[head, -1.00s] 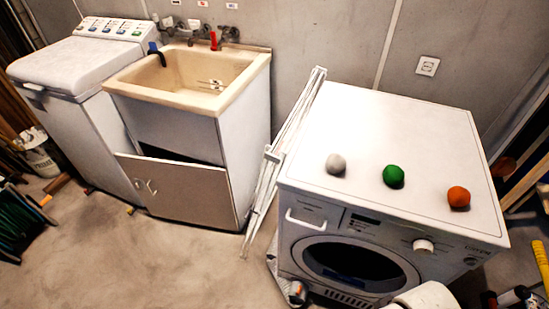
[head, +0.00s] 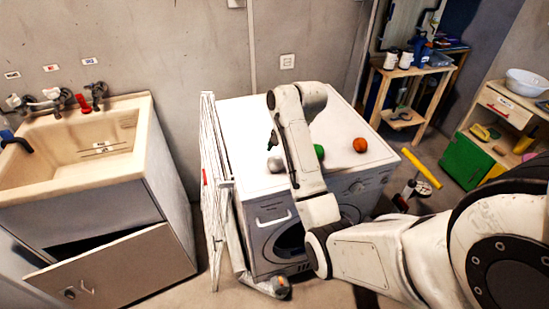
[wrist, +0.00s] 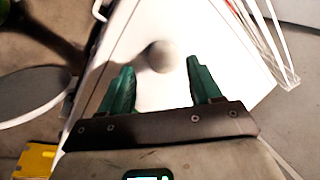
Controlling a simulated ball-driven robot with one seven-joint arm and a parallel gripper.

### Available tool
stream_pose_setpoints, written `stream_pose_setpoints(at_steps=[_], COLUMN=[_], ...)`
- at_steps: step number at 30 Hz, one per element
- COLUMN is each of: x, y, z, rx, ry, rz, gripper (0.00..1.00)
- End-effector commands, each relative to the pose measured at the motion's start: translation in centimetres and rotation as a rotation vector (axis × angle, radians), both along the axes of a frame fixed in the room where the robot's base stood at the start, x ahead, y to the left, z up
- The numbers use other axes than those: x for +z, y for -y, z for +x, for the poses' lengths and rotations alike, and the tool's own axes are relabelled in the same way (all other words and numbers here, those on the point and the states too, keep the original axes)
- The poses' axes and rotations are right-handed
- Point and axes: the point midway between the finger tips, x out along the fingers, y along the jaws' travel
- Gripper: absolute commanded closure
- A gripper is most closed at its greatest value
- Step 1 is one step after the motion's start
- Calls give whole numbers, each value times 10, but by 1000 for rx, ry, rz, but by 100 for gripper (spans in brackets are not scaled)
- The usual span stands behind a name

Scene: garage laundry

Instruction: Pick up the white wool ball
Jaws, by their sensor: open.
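The white wool ball (head: 275,164) looks grey-white and sits on the white top of the washing machine (head: 240,125), near its front left. In the wrist view the ball (wrist: 158,56) shows ahead of my gripper (wrist: 160,66), roughly centred between its two green fingers. The fingers are apart and nothing is held. In the head view my gripper (head: 272,139) shows as a small dark tip over the machine top, close to the ball. I cannot tell the exact gap between them.
A green ball (head: 319,152), partly behind my arm, and an orange ball (head: 360,145) sit to the right on the same top. A folded white drying rack (head: 212,180) leans at the machine's left side. A sink cabinet (head: 120,200) stands further left.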

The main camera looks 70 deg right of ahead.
Motion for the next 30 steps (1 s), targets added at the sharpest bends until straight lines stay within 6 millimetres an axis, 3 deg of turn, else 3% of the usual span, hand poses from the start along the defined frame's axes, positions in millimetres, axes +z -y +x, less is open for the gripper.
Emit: stream_pose_setpoints(at_steps=[1, 5, 13, 21, 30], x=[11, 16, -20, -39, -77], y=[12, 25, 28, 28, 30], z=[-2, -5, 8, 14, 25], rx=[-37, -87, -90, -89, -89], ry=[8, 16, 16, 17, 18], rz=[7, 20, 21, 20, 19], gripper=[36, 36, 36, 36, 36])
